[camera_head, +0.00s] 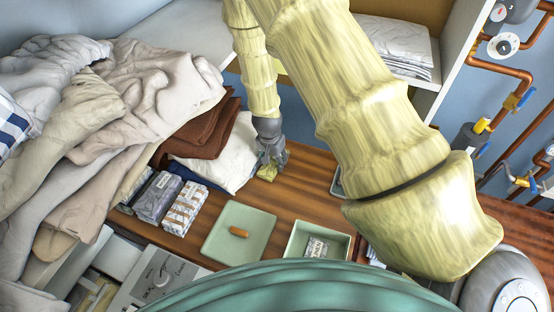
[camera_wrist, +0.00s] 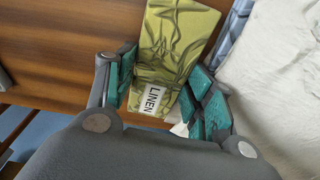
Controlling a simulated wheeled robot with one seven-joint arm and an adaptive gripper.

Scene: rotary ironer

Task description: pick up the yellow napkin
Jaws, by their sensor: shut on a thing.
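The yellow napkin (camera_wrist: 178,40) is a folded, yellow-green, creased packet with a white LINEN label. In the wrist view it lies between the two teal-padded fingers of my gripper (camera_wrist: 165,98), which are shut on its near part. In the head view my gripper (camera_head: 271,160) is at the back of the wooden table, with a little of the yellow napkin (camera_head: 267,173) showing below the fingers. I cannot tell whether the napkin touches the table.
White cloth (camera_head: 226,155) and brown folded cloth (camera_head: 207,128) lie left of my gripper. Patterned packs (camera_head: 185,207), a green tray (camera_head: 222,247) with a brown piece, and a green box (camera_head: 296,246) stand nearer. Bare wood (camera_head: 300,195) lies to the right.

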